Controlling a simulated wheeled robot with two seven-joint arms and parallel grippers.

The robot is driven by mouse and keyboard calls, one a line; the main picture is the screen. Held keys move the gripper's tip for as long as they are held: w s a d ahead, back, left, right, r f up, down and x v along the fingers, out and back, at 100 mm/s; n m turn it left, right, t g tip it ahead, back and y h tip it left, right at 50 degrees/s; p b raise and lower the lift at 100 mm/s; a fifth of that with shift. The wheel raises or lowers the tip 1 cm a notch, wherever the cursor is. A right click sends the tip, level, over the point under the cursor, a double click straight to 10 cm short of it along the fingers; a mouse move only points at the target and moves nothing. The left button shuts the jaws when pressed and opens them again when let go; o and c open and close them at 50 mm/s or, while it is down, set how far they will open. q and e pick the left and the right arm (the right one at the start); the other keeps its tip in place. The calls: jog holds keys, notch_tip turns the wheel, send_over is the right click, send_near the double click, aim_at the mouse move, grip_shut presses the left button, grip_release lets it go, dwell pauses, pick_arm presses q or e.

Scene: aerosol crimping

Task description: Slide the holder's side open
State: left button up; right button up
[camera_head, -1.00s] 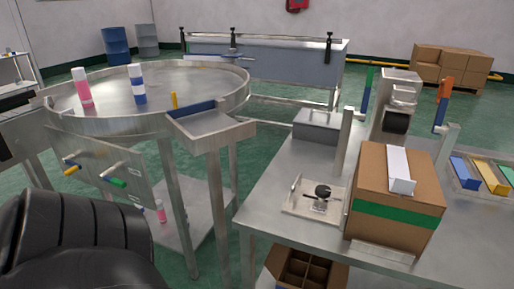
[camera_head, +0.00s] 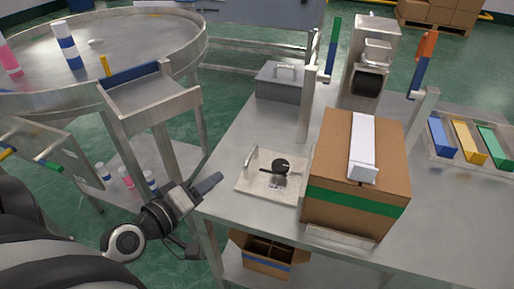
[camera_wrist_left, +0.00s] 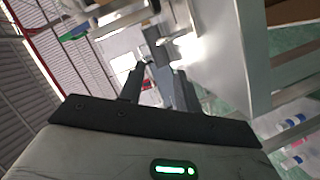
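What looks like the holder (camera_head: 258,186) is a pale flat plate on the left part of the steel table. It carries a round black part (camera_head: 281,166) and a short upright metal piece (camera_head: 251,161) at its left side. My left gripper (camera_head: 212,184) is at the table's left edge, left of the holder and apart from it. In the left wrist view its two dark fingers (camera_wrist_left: 152,72) stand apart with a gap between them and nothing held. The holder cannot be made out in the wrist view. My right gripper is not in view.
A cardboard box (camera_head: 331,160) with a green band stands right of the holder. Behind are a grey lidded box (camera_head: 280,86), a metal post (camera_head: 306,108) and a machine (camera_head: 366,85). A round steel table (camera_head: 130,35) is at left. Table surface before the holder is clear.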

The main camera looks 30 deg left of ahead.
aim_at(250, 155)
pick_arm(q)
jog(key=p+x, duration=0.2)
jog(key=x, duration=1.2)
jog(key=shift+w+d+f, duration=0.15)
jog(key=shift+w+f, duration=0.05)
jog(key=shift+w, duration=0.15)
